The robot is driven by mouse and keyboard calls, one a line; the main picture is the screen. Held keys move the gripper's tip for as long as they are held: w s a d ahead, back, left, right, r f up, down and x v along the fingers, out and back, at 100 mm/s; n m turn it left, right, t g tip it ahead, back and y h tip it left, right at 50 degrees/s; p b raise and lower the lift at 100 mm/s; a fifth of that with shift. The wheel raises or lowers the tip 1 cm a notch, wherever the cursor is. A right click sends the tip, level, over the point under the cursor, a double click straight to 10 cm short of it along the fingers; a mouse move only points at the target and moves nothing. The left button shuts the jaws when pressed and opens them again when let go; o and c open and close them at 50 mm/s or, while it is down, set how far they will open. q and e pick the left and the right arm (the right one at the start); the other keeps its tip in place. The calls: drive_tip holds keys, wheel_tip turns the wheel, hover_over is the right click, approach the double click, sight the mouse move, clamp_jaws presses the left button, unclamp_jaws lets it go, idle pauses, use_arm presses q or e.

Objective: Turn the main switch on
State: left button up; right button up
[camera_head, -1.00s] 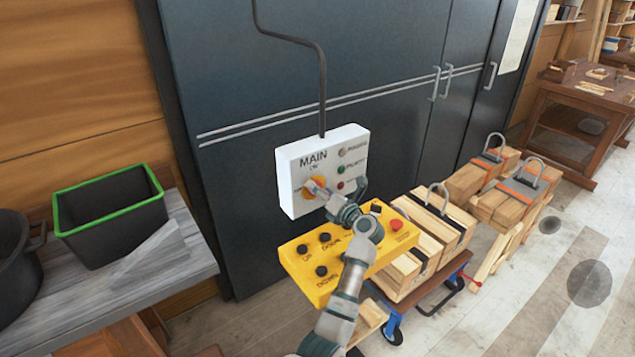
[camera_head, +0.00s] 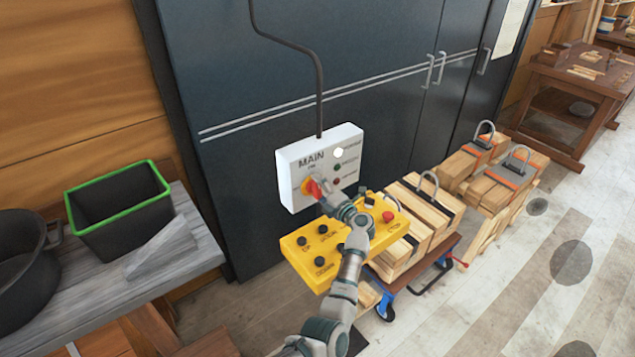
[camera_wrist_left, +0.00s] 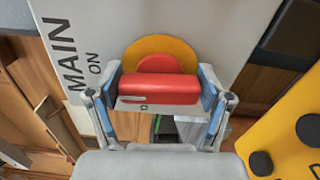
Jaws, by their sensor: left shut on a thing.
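The white main switch box (camera_head: 296,164) hangs on the dark cabinet front. Its rotary switch has a yellow round plate (camera_wrist_left: 158,52) and a red handle (camera_wrist_left: 160,88), and the red handle also shows in the head view (camera_head: 314,188). My left gripper (camera_wrist_left: 161,92) is shut on the red handle, with one finger at each end of it. In the head view my left gripper (camera_head: 326,196) covers part of the switch. The top lamp (camera_head: 338,153) on the box looks bright white. My right gripper is not in view.
A yellow button panel (camera_head: 311,272) with several black buttons and a red one sits just below the box, close under my left arm. Timber stacks (camera_head: 419,220) stand on a blue-framed trolley to the right. A black green-rimmed bin (camera_head: 117,208) stands on the left bench.

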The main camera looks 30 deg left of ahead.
use_arm(q)
drive_tip(key=shift+d+f+m+p, duration=0.15)
drive_tip(key=shift+f+m+p, duration=0.1)
drive_tip(key=shift+m+p, duration=0.3)
drive_tip(key=shift+f, duration=0.1)
drive_tip(key=o, duration=0.8)
drive_tip(key=shift+o, duration=1.4)
drive_tip(key=shift+w, duration=0.3)
